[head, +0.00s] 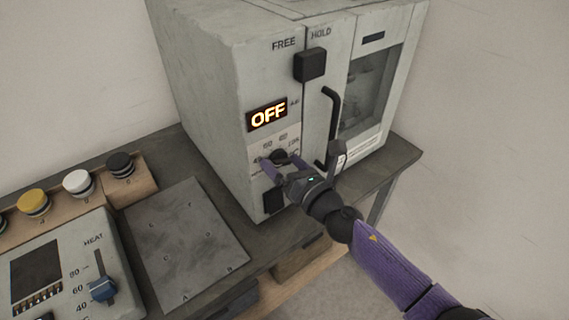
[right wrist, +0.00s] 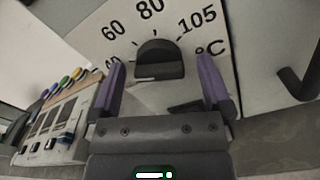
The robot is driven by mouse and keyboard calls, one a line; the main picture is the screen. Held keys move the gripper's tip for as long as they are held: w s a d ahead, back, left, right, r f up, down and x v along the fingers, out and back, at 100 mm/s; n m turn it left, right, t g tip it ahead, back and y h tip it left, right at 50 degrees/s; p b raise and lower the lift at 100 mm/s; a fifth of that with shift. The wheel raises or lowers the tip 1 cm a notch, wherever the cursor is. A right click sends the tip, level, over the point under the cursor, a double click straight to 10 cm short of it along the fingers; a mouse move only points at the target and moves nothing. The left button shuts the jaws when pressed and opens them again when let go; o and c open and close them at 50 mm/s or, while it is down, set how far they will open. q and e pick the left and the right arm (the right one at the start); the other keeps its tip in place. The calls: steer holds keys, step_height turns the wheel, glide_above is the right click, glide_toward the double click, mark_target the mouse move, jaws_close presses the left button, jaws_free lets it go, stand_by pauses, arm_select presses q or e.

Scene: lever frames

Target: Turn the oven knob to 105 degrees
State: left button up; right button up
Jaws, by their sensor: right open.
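The oven (head: 225,90) is a pale grey box on the bench, with a lit display (head: 267,114) reading OFF. Its dark round knob (head: 278,157) is below the display, partly covered by my gripper in the head view. In the right wrist view the knob (right wrist: 159,59) shows between and just beyond my fingertips, under a dial marked 60, 80, 105 and °C. My right gripper (right wrist: 160,75) is open, with one purple finger on each side of the knob; I cannot tell if they touch it. It also shows in the head view (head: 282,163). My left gripper is not in view.
A black door handle (head: 331,120) stands out right of the knob. A black block (head: 310,65) sits above. A heat panel with a blue slider (head: 102,289), a grey plate (head: 183,245) and coloured buttons are at left. The floor at right is clear.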

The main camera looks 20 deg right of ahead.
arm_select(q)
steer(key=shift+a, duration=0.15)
arm_select(e)
steer(key=c, duration=1.3)
